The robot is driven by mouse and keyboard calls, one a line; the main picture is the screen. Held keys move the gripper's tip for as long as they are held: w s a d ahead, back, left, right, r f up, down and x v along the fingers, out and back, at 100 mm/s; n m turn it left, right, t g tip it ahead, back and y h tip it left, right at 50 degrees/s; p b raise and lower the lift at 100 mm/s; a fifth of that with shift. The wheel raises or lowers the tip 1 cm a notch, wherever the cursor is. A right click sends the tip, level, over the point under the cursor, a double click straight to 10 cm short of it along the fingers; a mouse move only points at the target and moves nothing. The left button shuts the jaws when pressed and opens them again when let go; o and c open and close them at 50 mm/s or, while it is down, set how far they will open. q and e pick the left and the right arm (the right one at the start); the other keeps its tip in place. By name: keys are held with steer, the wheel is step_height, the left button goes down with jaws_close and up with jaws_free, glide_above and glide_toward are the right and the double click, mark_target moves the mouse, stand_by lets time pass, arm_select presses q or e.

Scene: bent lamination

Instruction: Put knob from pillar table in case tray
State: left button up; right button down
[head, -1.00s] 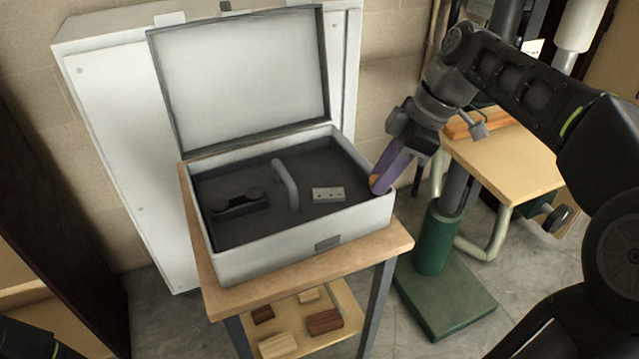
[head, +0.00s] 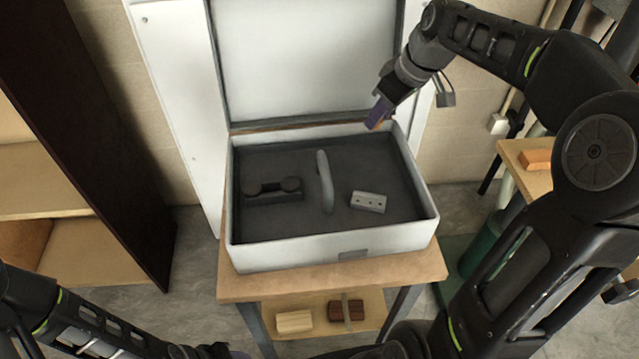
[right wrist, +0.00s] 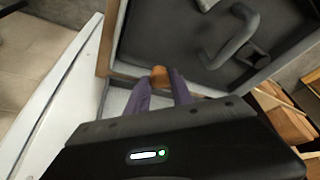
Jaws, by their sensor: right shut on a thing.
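My right gripper (head: 378,116) is shut on an orange-brown knob (head: 371,125), which shows only as a small bit at the purple fingertips. In the right wrist view, the knob (right wrist: 160,77) sits between the purple fingers. The gripper is over the back right part of the open grey case (head: 335,253), near its rear wall; its exact height is hard to tell. The case's dark tray (head: 300,222) holds a curved grey handle (head: 325,183), a dark double-ended part (head: 273,190) and a light block with holes (head: 368,202). The left gripper is out of view.
The case lid (head: 305,60) stands open at the back. The case rests on a wooden table (head: 270,284) with blocks on its lower shelf. The pillar table (head: 522,150) is at the right, partly hidden by my arm. Brown shelving (head: 110,150) is at the left.

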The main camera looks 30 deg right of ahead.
steer(key=shift+d+f, duration=0.1)
steer(key=shift+d, duration=0.05)
glide_above(368, 159)
steer(key=s, duration=0.1)
steer(key=shift+s+d+f+p, duration=0.1)
steer(key=shift+d+f+p, duration=0.05)
steer(key=shift+f, duration=1.4)
steer(key=shift+s+d+f+p, duration=0.1)
steer(key=shift+f+p, duration=0.05)
steer(key=shift+f, duration=1.4)
steer(key=shift+f, duration=1.85)
steer(key=shift+f, duration=0.1)
steer(key=shift+f, duration=0.15)
steer(key=c, duration=1.1)
jaws_free()
steer(key=shift+r, duration=0.2)
